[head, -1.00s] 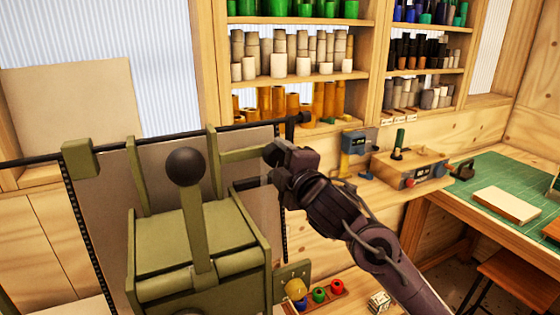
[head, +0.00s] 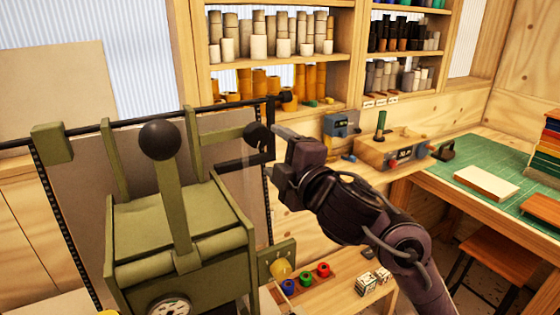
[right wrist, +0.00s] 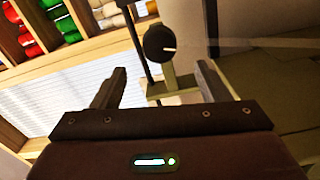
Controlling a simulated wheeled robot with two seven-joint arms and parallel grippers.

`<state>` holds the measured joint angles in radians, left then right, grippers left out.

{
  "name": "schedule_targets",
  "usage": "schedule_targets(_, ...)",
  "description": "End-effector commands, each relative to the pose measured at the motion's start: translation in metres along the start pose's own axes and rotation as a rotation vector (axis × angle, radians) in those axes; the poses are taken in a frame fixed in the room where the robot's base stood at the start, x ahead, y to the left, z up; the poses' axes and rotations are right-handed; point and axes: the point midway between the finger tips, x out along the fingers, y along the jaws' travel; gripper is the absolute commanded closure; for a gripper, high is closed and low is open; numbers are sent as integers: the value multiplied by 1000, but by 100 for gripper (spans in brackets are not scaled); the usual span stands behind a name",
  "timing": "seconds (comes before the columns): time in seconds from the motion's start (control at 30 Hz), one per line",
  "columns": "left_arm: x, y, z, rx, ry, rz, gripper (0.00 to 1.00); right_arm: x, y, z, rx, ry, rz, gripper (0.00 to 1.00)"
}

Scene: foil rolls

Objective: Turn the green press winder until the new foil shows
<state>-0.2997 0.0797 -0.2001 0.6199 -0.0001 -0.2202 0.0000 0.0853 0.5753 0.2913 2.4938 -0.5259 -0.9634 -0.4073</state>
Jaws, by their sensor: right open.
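The green press (head: 180,225) stands at the left in the head view, with a black ball on its lever (head: 160,140). Its winder knob (head: 257,135), round and black, sits at the end of a green arm at the press's right. My right gripper (head: 273,154) is just right of the knob, open and empty. In the right wrist view the knob (right wrist: 158,42), with a white mark on its face, lies beyond and between the open fingers (right wrist: 160,85). Dull grey-brown sheet (head: 75,190) shows behind the press between dark edge strips. My left gripper is out of view.
A small rack of coloured rolls (head: 305,279) and a yellow round piece (head: 280,269) sit low beside the press. A wooden box device (head: 395,150) stands on the back bench. A green mat (head: 475,170) covers the right table. Shelves of rolls line the back.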

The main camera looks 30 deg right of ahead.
Motion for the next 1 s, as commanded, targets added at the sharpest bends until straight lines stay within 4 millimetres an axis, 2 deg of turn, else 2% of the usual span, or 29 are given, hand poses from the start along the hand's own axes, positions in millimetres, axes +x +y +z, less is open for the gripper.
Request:
schedule_targets(0.47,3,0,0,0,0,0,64,-6,0,1,-4,-4,0,30)
schedule_targets(0.57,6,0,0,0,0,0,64,-4,0,-5,-67,9,4,30)
schedule_targets(0.67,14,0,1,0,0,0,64,-1,1,-21,-274,43,14,30)
schedule_targets(0.8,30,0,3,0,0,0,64,4,-2,-43,-775,70,31,30)
schedule_targets(0.9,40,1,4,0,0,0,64,8,-4,-43,-1150,47,29,30)
schedule_targets(1.0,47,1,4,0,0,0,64,12,-5,-32,-1469,3,4,30)
